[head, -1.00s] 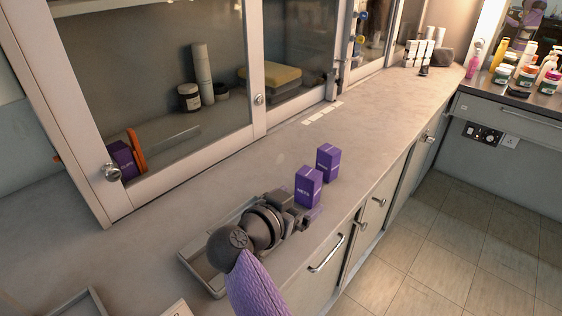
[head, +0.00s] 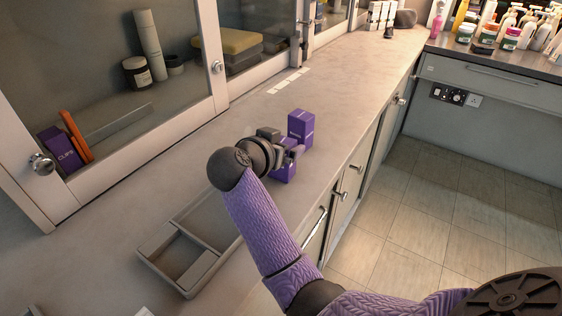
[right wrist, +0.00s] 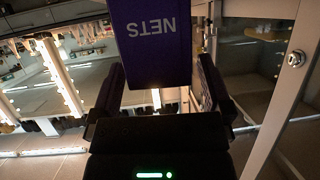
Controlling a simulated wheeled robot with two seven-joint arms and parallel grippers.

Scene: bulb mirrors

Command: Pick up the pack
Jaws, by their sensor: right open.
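My right gripper (head: 291,153) is open at the near purple pack in the head view. That pack (head: 286,174) stands on the counter, partly hidden by the gripper. In the right wrist view the same pack (right wrist: 152,42) reads "NETS" upside down and lies between and beyond the open fingertips (right wrist: 160,72), with a gap on either side. A second purple pack (head: 301,124) stands upright just behind it. A third purple pack marked "CLIPS" (head: 59,148) is behind the cabinet glass at left. My left gripper is not in view.
Glass-fronted cabinets (head: 215,110) line the left side. White labels (head: 288,80) lie along the counter. The counter (head: 345,95) beyond the packs is clear up to several small white boxes (head: 382,14).

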